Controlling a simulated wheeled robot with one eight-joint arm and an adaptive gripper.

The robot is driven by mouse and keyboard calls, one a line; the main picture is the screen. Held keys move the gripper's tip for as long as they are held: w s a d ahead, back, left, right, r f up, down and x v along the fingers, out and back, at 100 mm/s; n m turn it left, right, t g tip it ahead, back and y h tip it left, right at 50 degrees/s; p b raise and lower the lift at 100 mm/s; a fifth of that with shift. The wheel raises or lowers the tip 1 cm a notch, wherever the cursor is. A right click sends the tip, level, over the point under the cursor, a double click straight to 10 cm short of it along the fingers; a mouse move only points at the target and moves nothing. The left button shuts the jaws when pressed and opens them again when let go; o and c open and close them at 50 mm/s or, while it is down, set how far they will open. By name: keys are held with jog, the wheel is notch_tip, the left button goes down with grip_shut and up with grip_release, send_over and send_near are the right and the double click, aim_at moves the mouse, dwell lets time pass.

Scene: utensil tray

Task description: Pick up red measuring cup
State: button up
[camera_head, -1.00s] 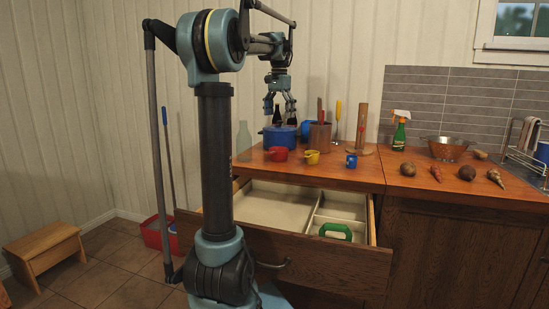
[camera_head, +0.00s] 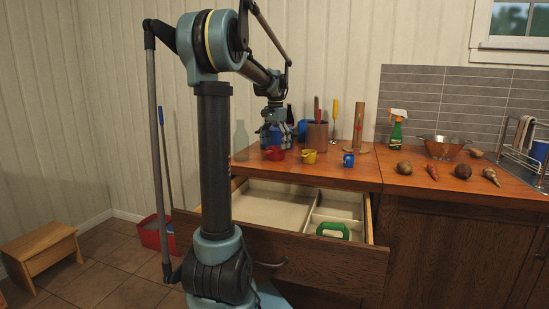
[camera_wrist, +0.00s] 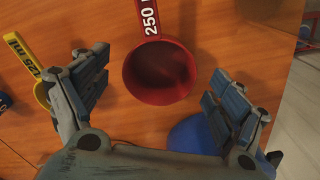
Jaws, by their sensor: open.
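The red measuring cup (camera_head: 275,153) stands on the wooden counter near its left front part. In the wrist view the red cup (camera_wrist: 160,72) shows its round open bowl, with a handle marked 250 pointing to the top of the picture. My gripper (camera_head: 277,138) is low over the counter, close above or just behind the cup. In the wrist view my gripper (camera_wrist: 160,68) is open, with one finger on each side of the cup and a gap on both sides. Nothing is held.
A yellow measuring cup (camera_head: 309,157) and a small blue cup (camera_head: 349,160) stand to the right. A blue pot (camera_wrist: 195,135) is close by the right finger. A utensil holder (camera_head: 317,135) stands behind. The drawer (camera_head: 280,211) below is open, with a green object (camera_head: 333,230) inside.

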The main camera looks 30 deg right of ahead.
aim_at(275, 149)
jog(key=shift+w+f, duration=0.15)
jog(key=shift+f, duration=1.55)
jog(key=c, duration=1.1)
